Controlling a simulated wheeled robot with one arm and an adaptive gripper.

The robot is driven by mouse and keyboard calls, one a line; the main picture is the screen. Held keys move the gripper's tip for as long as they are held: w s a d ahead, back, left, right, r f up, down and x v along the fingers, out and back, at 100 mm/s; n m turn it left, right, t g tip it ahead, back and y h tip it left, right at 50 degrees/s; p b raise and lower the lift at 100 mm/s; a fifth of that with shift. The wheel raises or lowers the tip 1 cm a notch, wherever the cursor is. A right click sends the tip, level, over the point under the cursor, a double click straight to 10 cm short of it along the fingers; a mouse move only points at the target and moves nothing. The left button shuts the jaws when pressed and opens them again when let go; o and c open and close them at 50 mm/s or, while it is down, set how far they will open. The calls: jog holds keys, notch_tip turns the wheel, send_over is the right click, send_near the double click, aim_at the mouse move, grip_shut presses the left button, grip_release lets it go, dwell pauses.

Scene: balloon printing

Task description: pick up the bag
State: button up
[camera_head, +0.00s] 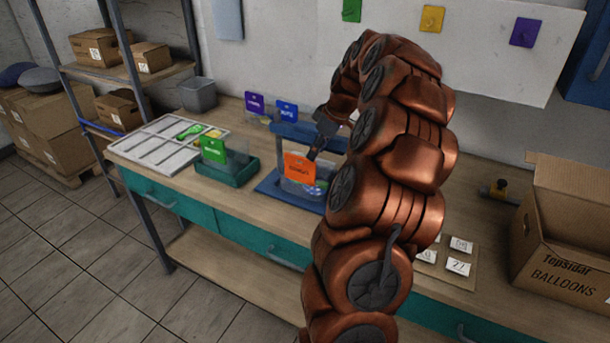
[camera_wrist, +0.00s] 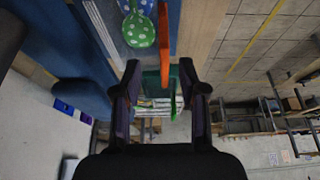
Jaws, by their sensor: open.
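A clear bag (camera_head: 320,189) with an orange label card (camera_head: 299,168) stands on a blue stand (camera_head: 270,187) on the workbench. Colourful balloon shapes show inside it. My gripper (camera_head: 316,150) is at the orange card's upper right edge in the head view, partly hidden by my arm. In the wrist view my gripper (camera_wrist: 160,76) is open, its two fingers apart. The orange card (camera_wrist: 164,40) shows edge-on between and beyond the fingers, with a green dotted balloon (camera_wrist: 139,31) beside it. I cannot tell whether the fingers touch the card.
A green-labelled card (camera_head: 213,149) stands in a teal tray (camera_head: 226,172) to the left. A white sectioned tray (camera_head: 150,151) lies farther left. Purple (camera_head: 254,102) and blue (camera_head: 287,112) cards stand behind. An open balloon carton (camera_head: 560,258) is at right.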

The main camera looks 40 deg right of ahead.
aim_at(307, 167)
jog(key=shift+a+p+x, duration=0.2)
jog(key=shift+p+x, duration=1.45)
jog(key=shift+x, duration=1.95)
jog(key=shift+s, duration=0.15)
grip_shut()
